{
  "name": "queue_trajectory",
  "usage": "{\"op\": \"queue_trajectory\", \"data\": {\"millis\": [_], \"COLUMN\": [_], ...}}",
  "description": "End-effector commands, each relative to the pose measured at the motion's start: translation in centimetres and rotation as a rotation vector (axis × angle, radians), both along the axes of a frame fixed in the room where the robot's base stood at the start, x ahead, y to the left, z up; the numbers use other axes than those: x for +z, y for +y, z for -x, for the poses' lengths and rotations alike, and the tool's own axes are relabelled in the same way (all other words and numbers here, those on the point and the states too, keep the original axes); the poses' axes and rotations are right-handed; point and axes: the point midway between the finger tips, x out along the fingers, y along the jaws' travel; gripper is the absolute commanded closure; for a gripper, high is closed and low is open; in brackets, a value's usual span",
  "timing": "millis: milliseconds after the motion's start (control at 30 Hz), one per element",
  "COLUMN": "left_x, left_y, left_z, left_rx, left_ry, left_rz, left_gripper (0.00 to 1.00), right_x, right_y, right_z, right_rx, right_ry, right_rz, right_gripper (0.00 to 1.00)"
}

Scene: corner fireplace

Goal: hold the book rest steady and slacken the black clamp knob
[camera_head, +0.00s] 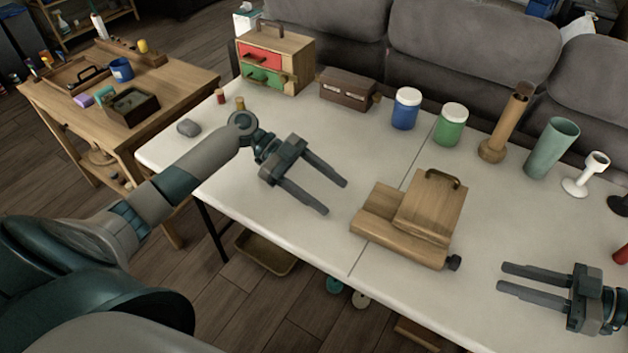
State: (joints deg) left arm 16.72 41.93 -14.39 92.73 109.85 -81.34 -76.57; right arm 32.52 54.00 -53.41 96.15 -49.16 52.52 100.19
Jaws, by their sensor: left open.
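The wooden book rest (425,215) stands on the white table, right of the middle of the view. It has a tilted back board with a dark handle at its top and a ledge along its front. The black clamp knob (454,262) sticks out at its lower right end. My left gripper (336,197) is open and empty, to the left of the book rest and apart from it. My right gripper (500,277) is to the right of the knob, its fingers apart with nothing between them, pointing left towards the knob without touching it.
Behind the book rest stand a blue jar (405,109), a green jar (450,124), a wooden vase (505,125), a teal cup (551,147) and a white goblet (587,174). A brown box (347,88) and a small drawer chest (274,58) stand further left. The table's front edge is close.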

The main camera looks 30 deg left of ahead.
Motion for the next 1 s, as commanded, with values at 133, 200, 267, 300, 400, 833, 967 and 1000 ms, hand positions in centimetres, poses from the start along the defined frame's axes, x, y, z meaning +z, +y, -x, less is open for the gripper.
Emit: {"op": "queue_trajectory", "data": {"millis": [133,200,267,300,400,833,967,1000], "left_x": [-0.9,-1.3,-1.7,-2.0,-2.6,-4.6,-4.8,-4.8], "left_y": [-2.4,-3.4,-4.4,-5.0,-6.5,-11.3,-11.7,-11.7], "left_z": [0.0,0.0,0.0,0.0,0.0,-0.1,-0.1,-0.1], "left_rx": [-0.003,-0.001,-0.002,-0.002,-0.001,0.000,0.000,0.000], "left_ry": [-0.001,-0.001,0.001,0.001,-0.001,0.001,0.001,0.001], "left_rz": [0.002,0.002,0.002,0.002,0.002,0.001,0.000,0.000], "left_gripper": [0.38,0.38,0.38,0.38,0.38,0.38,0.38,0.38], "right_x": [0.0,0.0,0.0,0.0,0.0,0.0,0.0,0.0], "right_y": [0.0,0.0,0.0,0.0,0.0,0.0,0.0,0.0], "right_z": [0.0,0.0,0.0,0.0,0.0,0.0,0.0,0.0], "right_rx": [0.000,0.000,0.000,0.000,0.000,0.000,0.000,0.000], "right_ry": [0.000,0.000,0.000,0.000,0.000,0.000,0.000,0.000], "right_rz": [0.000,0.000,0.000,0.000,0.000,0.000,0.000,0.000], "right_gripper": [0.69,0.69,0.69,0.69,0.69,0.69,0.69,0.69]}}
